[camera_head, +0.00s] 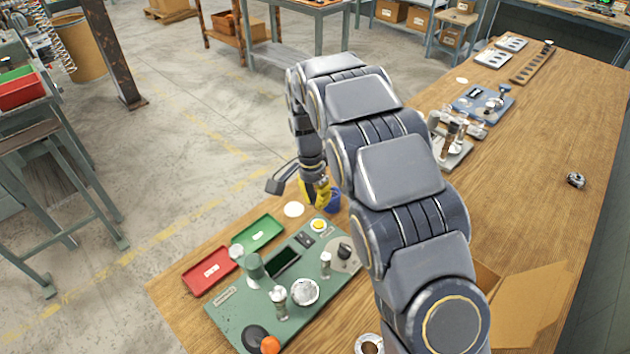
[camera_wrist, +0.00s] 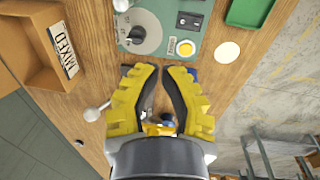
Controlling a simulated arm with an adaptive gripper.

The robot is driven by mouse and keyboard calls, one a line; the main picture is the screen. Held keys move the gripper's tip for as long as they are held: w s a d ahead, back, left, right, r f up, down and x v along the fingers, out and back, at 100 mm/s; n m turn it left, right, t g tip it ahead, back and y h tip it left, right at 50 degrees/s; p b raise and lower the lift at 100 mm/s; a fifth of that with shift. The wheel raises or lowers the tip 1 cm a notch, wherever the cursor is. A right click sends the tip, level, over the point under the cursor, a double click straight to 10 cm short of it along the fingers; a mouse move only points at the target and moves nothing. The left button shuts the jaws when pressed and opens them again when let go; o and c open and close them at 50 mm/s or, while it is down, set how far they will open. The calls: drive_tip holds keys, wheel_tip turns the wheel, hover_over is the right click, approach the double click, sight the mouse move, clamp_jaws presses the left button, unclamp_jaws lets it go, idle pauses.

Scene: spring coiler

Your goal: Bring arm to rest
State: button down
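My arm arches over the wooden table (camera_head: 560,110) in the head view, its gripper (camera_head: 315,192) hanging low near the table's left edge, partly hidden. In the wrist view the yellow fingers of my gripper (camera_wrist: 160,72) stand apart, with wood showing between their tips. No object is clamped between the pads. Small blue and yellow parts show low between the fingers; I cannot tell what they are. A blue container (camera_head: 333,201) stands right beside the gripper in the head view.
The green coiler panel (camera_head: 230,318), with knobs, posts and a yellow button (camera_head: 319,225), lies close by. A red tray (camera_head: 210,270) and a green tray (camera_head: 258,233) sit at its left. A cardboard box labelled MIXED (camera_wrist: 30,75) and a silver ball-ended lever (camera_wrist: 92,114) are near the gripper.

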drive_tip(key=s+d+r+n, duration=0.2)
drive_tip(key=s+d+r, duration=0.2)
drive_tip(key=s+r, duration=0.3)
drive_tip(key=s+d+r+n, duration=0.2)
drive_tip(key=s+d+r, duration=0.25)
drive_tip(key=s, duration=0.35)
drive_tip(key=s+r+n+y, duration=0.1)
drive_tip(key=s+n, duration=0.4)
drive_tip(key=s, duration=1.3)
drive_tip(key=shift+d+r+g, duration=0.25)
drive_tip(key=shift+d+g, duration=0.1)
drive_tip(key=shift+g, duration=0.05)
